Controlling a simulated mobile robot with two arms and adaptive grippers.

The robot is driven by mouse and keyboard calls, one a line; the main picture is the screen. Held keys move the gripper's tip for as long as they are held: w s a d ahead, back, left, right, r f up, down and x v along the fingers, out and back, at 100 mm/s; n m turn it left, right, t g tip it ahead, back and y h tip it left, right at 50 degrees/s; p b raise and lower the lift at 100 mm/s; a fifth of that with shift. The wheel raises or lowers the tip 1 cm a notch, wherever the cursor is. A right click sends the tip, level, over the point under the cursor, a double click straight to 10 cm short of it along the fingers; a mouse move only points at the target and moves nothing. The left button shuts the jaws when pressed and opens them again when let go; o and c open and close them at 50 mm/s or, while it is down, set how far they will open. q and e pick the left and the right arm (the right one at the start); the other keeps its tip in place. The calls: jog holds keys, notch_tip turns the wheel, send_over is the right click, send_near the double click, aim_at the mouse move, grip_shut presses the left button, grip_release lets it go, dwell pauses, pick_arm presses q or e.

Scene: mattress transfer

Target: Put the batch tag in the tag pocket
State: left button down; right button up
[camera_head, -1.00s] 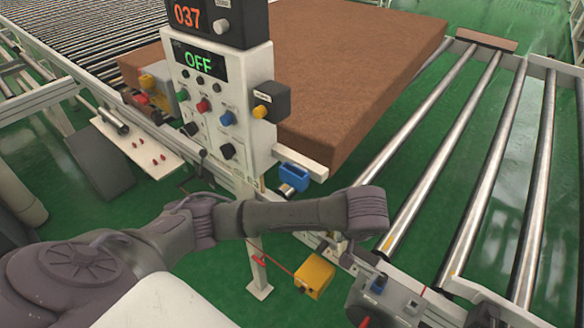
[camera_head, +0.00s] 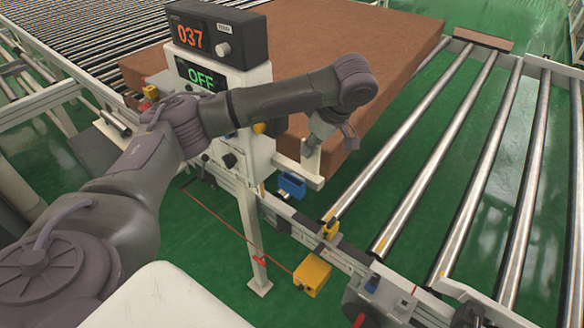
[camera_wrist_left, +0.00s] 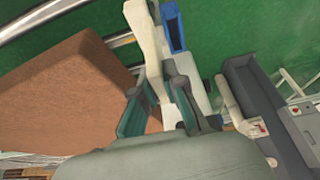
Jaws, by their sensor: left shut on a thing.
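My left gripper (camera_head: 325,136) is shut on a pale, flat piece, apparently the batch tag (camera_head: 311,158). It points down over the pale rail in front of the brown mattress. The fingers (camera_wrist_left: 158,102) show close up in the left wrist view with pale material between them; where tag ends and rail begins is hard to tell there. A blue holder, probably the tag pocket (camera_head: 291,186), is fixed just below the rail, slightly left of and below the tag. It also shows in the left wrist view (camera_wrist_left: 174,28), beyond the fingers. My right gripper is not in view.
The brown mattress (camera_head: 400,45) lies directly behind the gripper. The control post (camera_head: 240,160) with its 037 display (camera_head: 215,35) stands to the left, partly behind my arm. Bare rollers (camera_head: 460,150) lie to the right. A yellow box (camera_head: 312,275) hangs low in front.

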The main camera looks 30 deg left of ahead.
pick_arm(q)
jog(key=s+a+f, duration=0.1)
jog(key=f, duration=0.1)
jog(key=a+f, duration=0.1)
jog(key=f, duration=0.1)
jog(key=s+a+f, duration=0.1)
jog(key=f, duration=0.1)
jog(key=shift+s+a+f, duration=0.1)
jog(key=shift+s+a, duration=0.15)
jog(key=shift+s, duration=0.05)
jog(key=shift+f, duration=0.2)
jog(key=c, duration=1.2)
grip_release()
jog(key=p+v, duration=0.2)
jog(key=v, duration=1)
